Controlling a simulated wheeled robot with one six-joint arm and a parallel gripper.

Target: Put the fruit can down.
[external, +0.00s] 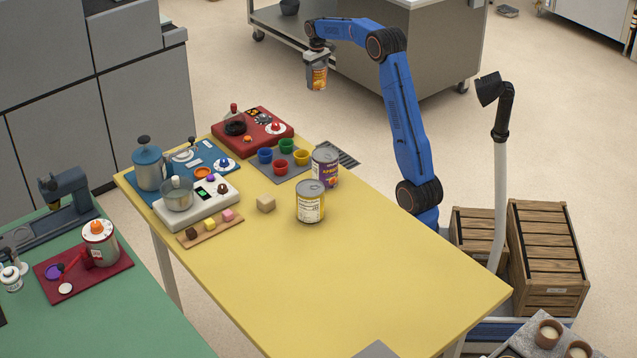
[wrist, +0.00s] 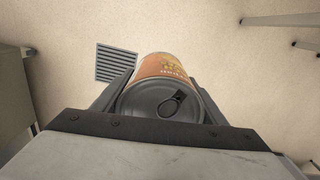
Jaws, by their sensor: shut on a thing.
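The fruit can (external: 317,78) has an orange label and hangs upright below my gripper (external: 316,62), high up beyond the far end of the yellow table. In the wrist view the can (wrist: 165,68) shows its grey pull-tab lid and orange label. My gripper (wrist: 165,95) is shut on it, with one dark finger on each side. The yellow table (external: 390,285) is the nearest work surface.
A yellow-label can (external: 310,203) and a purple-label can (external: 325,167) stand on the table. Coloured cups (external: 281,167), a red unit (external: 262,130) and a white scale-like unit (external: 200,205) crowd its far part. The table's front is mostly clear. A floor grate (wrist: 116,62) lies below.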

